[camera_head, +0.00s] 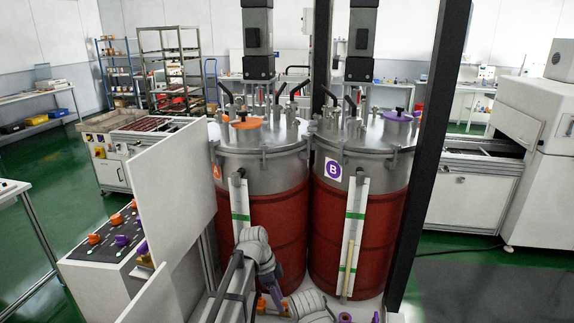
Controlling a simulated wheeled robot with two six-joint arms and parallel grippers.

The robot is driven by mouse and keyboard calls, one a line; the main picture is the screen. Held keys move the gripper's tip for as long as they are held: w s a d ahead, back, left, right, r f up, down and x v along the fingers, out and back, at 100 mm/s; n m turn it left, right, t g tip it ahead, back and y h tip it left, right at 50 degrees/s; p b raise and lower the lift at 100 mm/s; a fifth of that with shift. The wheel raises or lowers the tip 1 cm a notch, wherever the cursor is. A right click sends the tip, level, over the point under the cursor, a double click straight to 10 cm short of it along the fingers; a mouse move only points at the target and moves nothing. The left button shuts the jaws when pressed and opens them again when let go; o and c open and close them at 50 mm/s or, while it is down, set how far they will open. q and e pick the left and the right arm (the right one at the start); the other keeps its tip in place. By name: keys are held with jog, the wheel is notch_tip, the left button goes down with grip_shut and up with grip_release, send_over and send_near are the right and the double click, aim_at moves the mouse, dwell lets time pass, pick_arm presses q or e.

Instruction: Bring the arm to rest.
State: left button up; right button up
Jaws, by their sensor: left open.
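My left arm shows at the bottom centre in front of the two red-and-steel tanks, its grey links bent and pointing down. My left gripper (275,299) is low at the bottom edge, small and partly hidden by the arm, and its jaws are open. I cannot make out anything held in it. Small orange and purple parts lie close around it, and I cannot tell whether it touches them. My right gripper is not in view.
Tank A (262,205) with an orange cap and tank B (338,225) with a purple cap stand just behind the arm. White panels (172,185) are at left. A dark mat (98,250) holds orange and purple parts. A black post (437,140) stands at right.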

pick_arm(q)
jog(key=s+a+n+y, duration=0.1)
jog(key=s+n+y, duration=0.1)
jog(key=s+n, duration=0.4)
jog(key=s+a+n+y, duration=0.2)
jog(key=s+n, duration=0.5)
jog(key=s, duration=0.7)
jog(key=shift+f+t, duration=0.4)
